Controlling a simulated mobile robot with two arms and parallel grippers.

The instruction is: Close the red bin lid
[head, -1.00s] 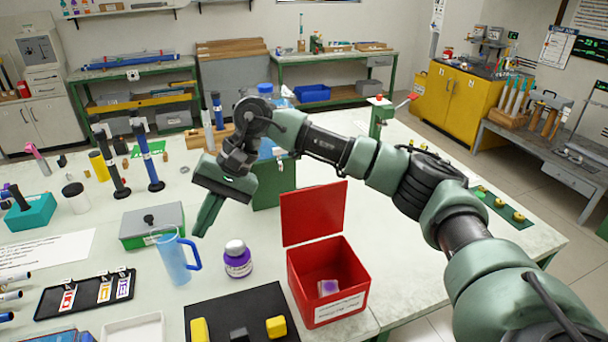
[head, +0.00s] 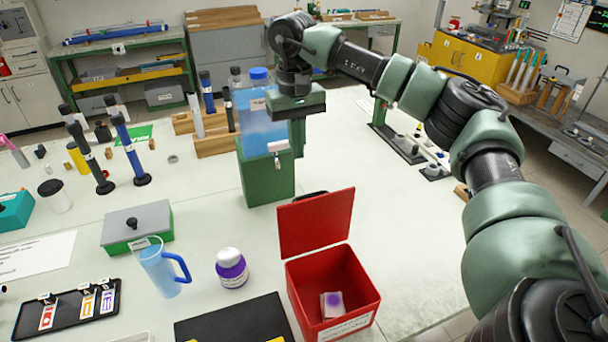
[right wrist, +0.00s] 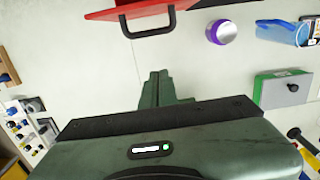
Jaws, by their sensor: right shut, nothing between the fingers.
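The red bin (head: 333,298) stands near the front right of the white table. Its red lid (head: 316,224) stands up, open, at the bin's back edge, with a dark handle on its far side. A small white and purple item (head: 332,304) lies inside the bin. In the right wrist view the lid (right wrist: 150,9) and its black handle (right wrist: 150,22) show at the top. My right gripper (head: 297,150) is shut and empty, above the table behind the lid and apart from it. It also shows in the right wrist view (right wrist: 158,80). My left gripper is not in view.
A green stand with a blue-liquid container (head: 262,130) is just left of my right gripper. A purple-labelled bottle (head: 231,268), a blue jug (head: 164,270) and a black mat (head: 235,322) are left of the bin. The table right of the bin is clear.

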